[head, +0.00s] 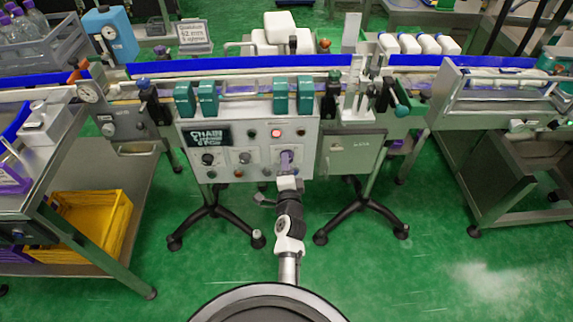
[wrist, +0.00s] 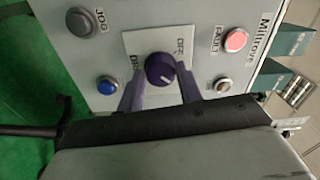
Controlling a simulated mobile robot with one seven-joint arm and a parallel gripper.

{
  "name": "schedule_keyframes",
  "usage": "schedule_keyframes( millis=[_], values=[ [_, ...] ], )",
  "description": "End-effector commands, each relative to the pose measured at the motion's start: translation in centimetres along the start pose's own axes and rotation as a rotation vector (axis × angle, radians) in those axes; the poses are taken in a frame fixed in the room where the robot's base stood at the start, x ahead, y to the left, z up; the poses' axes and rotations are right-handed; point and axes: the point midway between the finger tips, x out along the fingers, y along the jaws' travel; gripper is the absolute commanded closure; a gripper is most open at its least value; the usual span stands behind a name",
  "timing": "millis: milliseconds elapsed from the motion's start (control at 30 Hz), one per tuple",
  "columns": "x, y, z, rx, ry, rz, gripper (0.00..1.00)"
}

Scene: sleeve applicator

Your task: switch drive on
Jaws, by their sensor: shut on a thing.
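The drive knob (wrist: 160,68) is a round dark purple selector on a white plate, with "OFF" and a partly hidden "DRI..." lettered beside it. A small pale mark shows on its lower right in the wrist view; I cannot tell for sure which position it points to. My gripper (wrist: 161,84) has its purple fingers on either side of the knob, shut on it. In the head view, my gripper (head: 287,162) reaches the lower right of the grey control panel (head: 224,166) and hides the knob there.
On the panel, a red fault lamp (wrist: 236,40) is lit. A grey jog button (wrist: 81,22), a blue button (wrist: 106,86) and a pale button (wrist: 222,86) sit close around the knob. A grey cabinet (head: 350,158) stands to the right. Green floor is free before the panel.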

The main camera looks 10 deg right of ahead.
Motion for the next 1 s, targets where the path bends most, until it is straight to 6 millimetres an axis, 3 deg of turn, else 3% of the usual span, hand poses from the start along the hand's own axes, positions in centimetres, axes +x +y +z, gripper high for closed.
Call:
schedule_keyframes(
  millis=[633, 667, 800, 1000],
  values=[
    [0.12, -0.33, -0.13, 0.05, 0.003, -0.006, 0.87],
    [0.12, -0.33, -0.13, 0.05, 0.003, -0.006, 0.62],
    [0.09, -0.24, -0.09, 0.049, 0.002, -0.005, 0.44],
    [0.05, -0.13, -0.05, 0.048, 0.001, -0.002, 0.43]
  ],
)
